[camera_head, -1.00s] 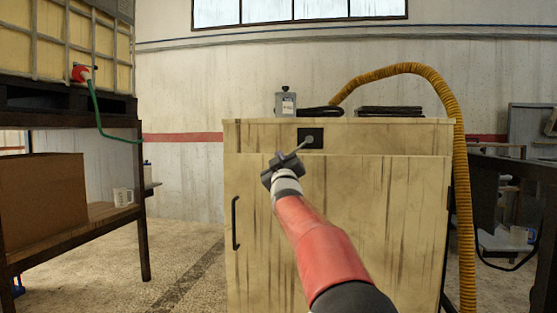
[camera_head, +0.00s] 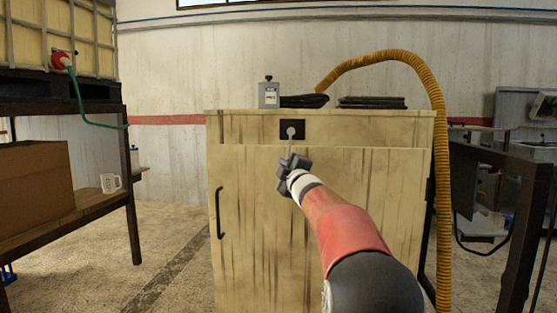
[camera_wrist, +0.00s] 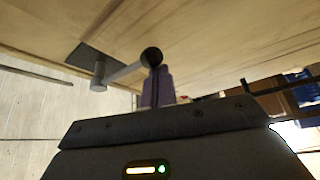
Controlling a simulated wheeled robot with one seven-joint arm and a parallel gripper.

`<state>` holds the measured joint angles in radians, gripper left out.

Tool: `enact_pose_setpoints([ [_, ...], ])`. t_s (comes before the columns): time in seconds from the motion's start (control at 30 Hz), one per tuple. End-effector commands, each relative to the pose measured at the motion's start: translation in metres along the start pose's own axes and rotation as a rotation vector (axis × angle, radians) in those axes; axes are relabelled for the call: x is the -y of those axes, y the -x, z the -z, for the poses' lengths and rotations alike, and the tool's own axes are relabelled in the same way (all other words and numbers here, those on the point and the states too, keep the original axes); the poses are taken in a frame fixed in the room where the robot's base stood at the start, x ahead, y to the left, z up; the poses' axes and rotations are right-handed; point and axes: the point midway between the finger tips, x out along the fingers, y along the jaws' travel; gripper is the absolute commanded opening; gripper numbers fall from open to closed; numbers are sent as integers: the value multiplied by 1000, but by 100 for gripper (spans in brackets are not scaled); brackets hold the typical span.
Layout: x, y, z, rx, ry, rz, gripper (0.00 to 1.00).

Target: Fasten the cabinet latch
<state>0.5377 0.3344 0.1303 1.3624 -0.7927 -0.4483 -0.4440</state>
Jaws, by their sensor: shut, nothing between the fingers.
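The wooden cabinet's door (camera_head: 330,220) looks closed. The latch is a grey lever (camera_head: 290,145) on a round pivot, set on a black plate (camera_head: 301,124) above the door. The lever hangs about straight down, its lower end across the door's top edge. In the wrist view the lever (camera_wrist: 125,71) runs from its pivot to a dark round knob. My gripper (camera_head: 291,163) is at the lever's lower end in front of the door. Its shut fingers (camera_wrist: 157,86) are right at the knob, seemingly touching it, with nothing between them.
A black handle (camera_head: 219,213) is on the door's left side. A grey box (camera_head: 269,94) and dark folded items (camera_head: 372,102) lie on the cabinet top. A yellow hose (camera_head: 440,200) runs down the right side. A dark shelf frame (camera_head: 132,215) stands left; the floor between is clear.

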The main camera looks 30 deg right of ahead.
Motion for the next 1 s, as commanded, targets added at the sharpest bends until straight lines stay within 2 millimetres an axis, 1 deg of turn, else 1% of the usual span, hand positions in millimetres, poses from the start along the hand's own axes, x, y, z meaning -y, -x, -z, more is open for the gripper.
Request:
enact_pose_setpoints([
  [0.3, -2, 4, -6, 1, -1, 0, 0],
  [0.77, -2, 4, -8, 3, -1, 0, 0],
  [0.87, -1, 4, -5, 2, 0, 0, 0],
  [1.0, 2, 1, 8, -2, 0, -1, 0],
])
